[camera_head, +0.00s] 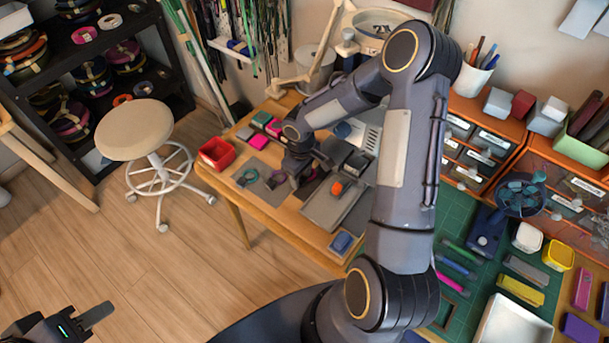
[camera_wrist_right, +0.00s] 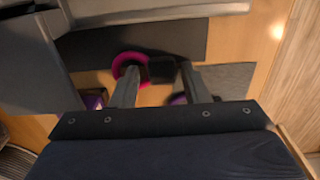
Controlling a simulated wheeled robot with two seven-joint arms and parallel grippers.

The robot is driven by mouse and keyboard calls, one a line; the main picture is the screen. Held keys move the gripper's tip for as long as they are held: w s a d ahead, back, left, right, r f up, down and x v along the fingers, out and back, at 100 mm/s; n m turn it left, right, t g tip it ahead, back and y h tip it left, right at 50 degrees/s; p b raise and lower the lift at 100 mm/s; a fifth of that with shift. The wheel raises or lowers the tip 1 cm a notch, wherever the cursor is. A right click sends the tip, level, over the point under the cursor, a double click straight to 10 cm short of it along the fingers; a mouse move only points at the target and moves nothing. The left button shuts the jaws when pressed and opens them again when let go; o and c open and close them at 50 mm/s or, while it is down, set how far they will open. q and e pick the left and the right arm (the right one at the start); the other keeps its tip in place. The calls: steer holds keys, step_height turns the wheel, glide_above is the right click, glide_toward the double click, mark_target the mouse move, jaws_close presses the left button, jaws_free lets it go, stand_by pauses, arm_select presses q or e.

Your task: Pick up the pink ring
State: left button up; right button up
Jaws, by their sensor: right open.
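The pink ring (camera_wrist_right: 117,66) shows in the right wrist view as a magenta loop, beside a dark block (camera_wrist_right: 162,70). One finger of my right gripper (camera_wrist_right: 159,78) overlaps the ring's lower part in the picture. I cannot tell whether that finger touches the ring or is inside it. The two fingers are apart, with the dark block seen between them. In the head view my right gripper (camera_head: 292,178) is low over the wooden table, and I cannot clearly make out the ring there. My left gripper (camera_head: 70,322) is at the bottom left, over the floor, far from the table.
A red bin (camera_head: 216,153) stands at the table's left corner. A grey tray (camera_head: 332,205) with an orange item (camera_head: 337,188) lies right of my right gripper. A stool (camera_head: 134,130) stands left of the table. A green cutting mat (camera_head: 457,222) is at the right.

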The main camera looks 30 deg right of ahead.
mark_target(301, 177)
steer(key=c, duration=0.7)
steer(key=shift+r, duration=0.15)
steer(key=shift+r, duration=0.25)
step_height(301, 177, up, 2)
steer(key=shift+r, duration=0.25)
steer(key=s+a+r+b, duration=0.2)
steer(key=s+a+r, duration=0.4)
steer(key=s+r, duration=0.3)
steer(key=s, duration=0.3)
steer(key=shift+s+a+r, duration=0.2)
steer(key=shift+a+r, duration=0.15)
steer(key=shift+a, duration=0.05)
